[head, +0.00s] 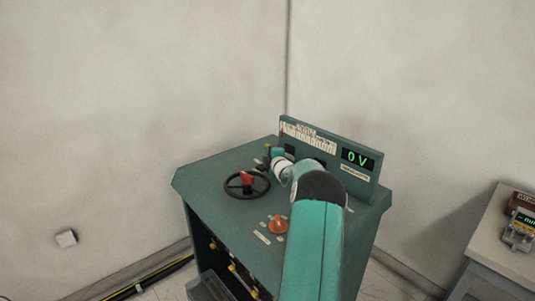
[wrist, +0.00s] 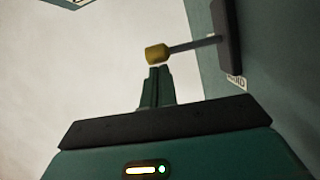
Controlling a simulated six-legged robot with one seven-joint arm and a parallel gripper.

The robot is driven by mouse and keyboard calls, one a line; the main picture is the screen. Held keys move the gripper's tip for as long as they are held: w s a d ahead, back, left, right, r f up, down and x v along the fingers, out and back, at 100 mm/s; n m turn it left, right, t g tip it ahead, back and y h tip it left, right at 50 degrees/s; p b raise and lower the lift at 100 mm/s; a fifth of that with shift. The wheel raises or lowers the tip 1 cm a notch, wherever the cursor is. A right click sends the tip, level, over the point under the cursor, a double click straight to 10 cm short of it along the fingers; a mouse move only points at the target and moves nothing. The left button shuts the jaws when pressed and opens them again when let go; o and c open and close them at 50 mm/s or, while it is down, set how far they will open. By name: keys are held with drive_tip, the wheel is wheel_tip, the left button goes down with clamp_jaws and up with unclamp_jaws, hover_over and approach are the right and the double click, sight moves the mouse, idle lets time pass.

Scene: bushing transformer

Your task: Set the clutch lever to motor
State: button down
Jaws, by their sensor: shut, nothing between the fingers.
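A lever with a yellow knob (wrist: 157,53) on a thin grey rod (wrist: 195,44) shows in the wrist view. It sticks out from a dark plate (wrist: 226,35) on a green surface, and I take it to be the clutch lever. My gripper (wrist: 159,70) is shut and empty, its fingertips just below the yellow knob in the picture. I cannot tell whether they touch it. In the head view my gripper (head: 272,155) is at the back left of the green console's top (head: 215,176), beside the upright panel, where the arm partly hides the lever. I cannot read a motor label.
A black handwheel with a red knob (head: 246,178) and an orange knob (head: 278,225) stand on the console top. The upright panel's display (head: 357,159) reads 0 V. A side table (head: 490,245) with a meter (head: 519,231) stands at right. Walls rise behind.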

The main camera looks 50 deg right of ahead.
drive_tip(key=shift+d, duration=0.1)
drive_tip(key=shift+s+d+r, duration=0.1)
drive_tip(key=shift+s+d, duration=0.1)
drive_tip(key=shift+d, duration=0.6)
drive_tip(key=shift+s+d+r, duration=0.1)
drive_tip(key=shift+s+d, duration=0.1)
drive_tip(key=shift+d, duration=0.6)
drive_tip(key=shift+s, duration=0.15)
